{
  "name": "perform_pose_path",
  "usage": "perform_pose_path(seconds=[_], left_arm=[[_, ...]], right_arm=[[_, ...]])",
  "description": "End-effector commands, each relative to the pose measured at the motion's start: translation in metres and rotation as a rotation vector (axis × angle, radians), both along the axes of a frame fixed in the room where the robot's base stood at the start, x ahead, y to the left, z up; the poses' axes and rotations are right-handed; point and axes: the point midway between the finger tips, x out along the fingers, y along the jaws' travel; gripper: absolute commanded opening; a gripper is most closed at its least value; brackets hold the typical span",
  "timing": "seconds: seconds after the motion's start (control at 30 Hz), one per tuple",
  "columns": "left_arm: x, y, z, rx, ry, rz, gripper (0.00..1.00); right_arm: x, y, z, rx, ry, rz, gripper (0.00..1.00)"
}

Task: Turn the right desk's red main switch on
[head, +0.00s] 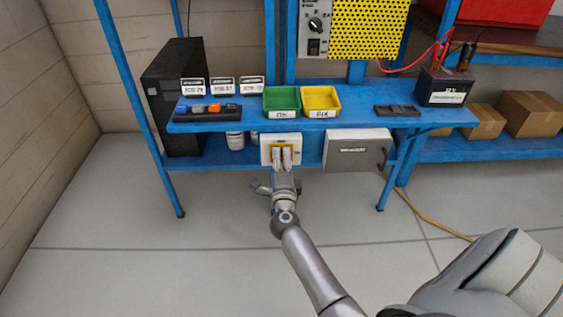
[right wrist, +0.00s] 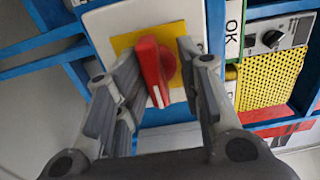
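The red main switch (right wrist: 152,68) is a rotary knob on a yellow plate (right wrist: 124,42) on a white box. In the right wrist view its grip runs nearly top to bottom, its white mark towards the bottom. In the head view the white switch box (head: 267,142) hangs under the blue desk's front, and my gripper hides the red knob. My right gripper (head: 287,153) is at the box; its fingers (right wrist: 160,58) are open, one on each side of the knob. A gap shows on the knob's right; contact on the left is unclear. My left gripper is out of view.
The blue desk (head: 350,119) carries a green bin (head: 282,114) and a yellow bin (head: 320,114) above the box.

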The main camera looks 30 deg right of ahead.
Motion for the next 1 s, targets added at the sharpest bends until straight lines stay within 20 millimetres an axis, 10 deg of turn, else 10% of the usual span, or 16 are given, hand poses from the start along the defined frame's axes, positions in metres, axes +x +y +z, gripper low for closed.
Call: perform_pose_path(seconds=[0.57,1.0], left_arm=[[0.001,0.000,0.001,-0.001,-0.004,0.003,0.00],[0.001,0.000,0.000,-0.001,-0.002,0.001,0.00]], right_arm=[[-0.007,0.005,-0.004,0.000,0.007,0.001,0.37],[-0.080,0.048,-0.004,0.000,0.008,0.000,0.37]])
